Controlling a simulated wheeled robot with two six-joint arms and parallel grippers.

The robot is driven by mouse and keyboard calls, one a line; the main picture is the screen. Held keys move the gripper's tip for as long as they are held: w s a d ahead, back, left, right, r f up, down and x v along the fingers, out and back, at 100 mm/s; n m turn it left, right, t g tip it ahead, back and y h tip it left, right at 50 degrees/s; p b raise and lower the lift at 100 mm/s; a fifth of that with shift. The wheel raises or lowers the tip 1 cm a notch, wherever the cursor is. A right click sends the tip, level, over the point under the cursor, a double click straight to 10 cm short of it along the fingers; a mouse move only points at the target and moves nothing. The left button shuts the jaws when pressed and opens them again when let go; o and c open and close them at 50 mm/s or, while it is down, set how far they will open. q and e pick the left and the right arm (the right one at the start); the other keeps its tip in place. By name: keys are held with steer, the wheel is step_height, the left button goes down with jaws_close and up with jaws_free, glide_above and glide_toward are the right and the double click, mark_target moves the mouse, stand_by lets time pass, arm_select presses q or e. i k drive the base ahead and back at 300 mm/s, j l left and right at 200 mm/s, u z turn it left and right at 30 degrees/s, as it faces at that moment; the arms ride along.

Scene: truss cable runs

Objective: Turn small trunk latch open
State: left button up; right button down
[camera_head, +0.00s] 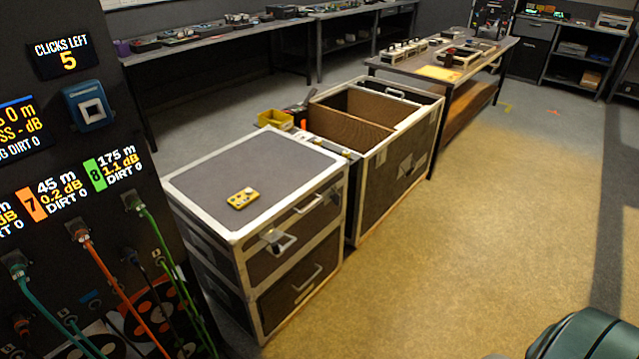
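The small trunk (257,171) is a grey case with pale metal edges, standing closed on the floor at centre left. On its front side is a metal latch (278,240) with a ring-like plate; I cannot tell from here whether it is turned. Another handle (308,203) sits further right on the same side, and a lower one (306,279) is below. A small yellow device (243,198) lies on the lid. Neither of my grippers is in view.
A larger open trunk (432,130) with a divider stands just behind. A dark panel (50,150) with cables fills the left. A workbench (512,43) is at the back. Open floor (470,240) lies to the right. I cannot identify the dark green shape at lower right.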

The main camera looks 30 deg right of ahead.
mark_target(335, 197)
steer(key=i+l, duration=0.1)
steer(key=l, duration=0.35)
steer(key=i+l+z, duration=0.1)
steer(key=l, duration=0.4)
steer(key=i+l, duration=0.1)
steer(key=l, duration=0.35)
steer(key=i+l+z, duration=0.1)
steer(key=l, duration=0.35)
steer(key=i+l, duration=0.15)
steer(key=l, duration=0.3)
